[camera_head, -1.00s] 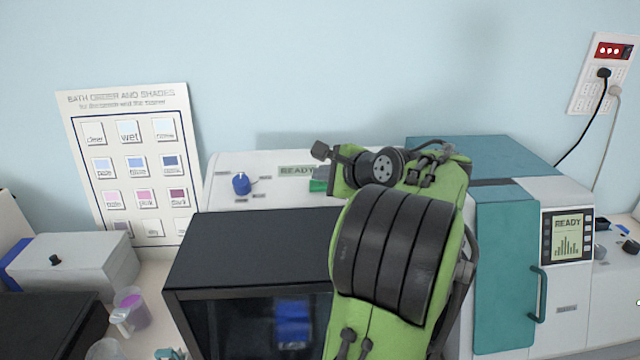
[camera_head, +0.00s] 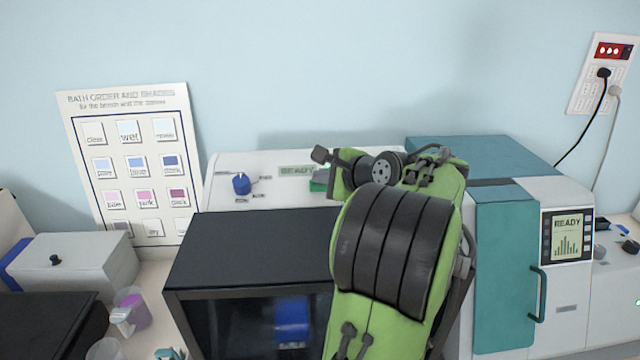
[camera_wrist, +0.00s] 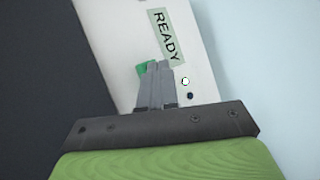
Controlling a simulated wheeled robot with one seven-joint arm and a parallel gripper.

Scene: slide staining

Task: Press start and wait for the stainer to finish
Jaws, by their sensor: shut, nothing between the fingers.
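The stainer's white panel (camera_head: 270,165) stands at the back, with a READY display (camera_head: 296,171) and a blue knob (camera_head: 241,184). The display also shows in the wrist view (camera_wrist: 166,37). A green button (camera_head: 318,184) is on the panel, partly hidden behind my arm. In the wrist view my gripper (camera_wrist: 155,68) is shut and empty, its fingertips over or just in front of the green button (camera_wrist: 143,68), which shows beside them. Whether they touch it I cannot tell. A small lit indicator (camera_wrist: 185,82) is right of the fingers.
A dark box (camera_head: 255,240) with a window and something blue inside stands in front of the panel. A teal and white machine (camera_head: 505,270), also displaying READY, is right of my arm. A grey box (camera_head: 85,268) and a purple-filled beaker (camera_head: 133,305) are left.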

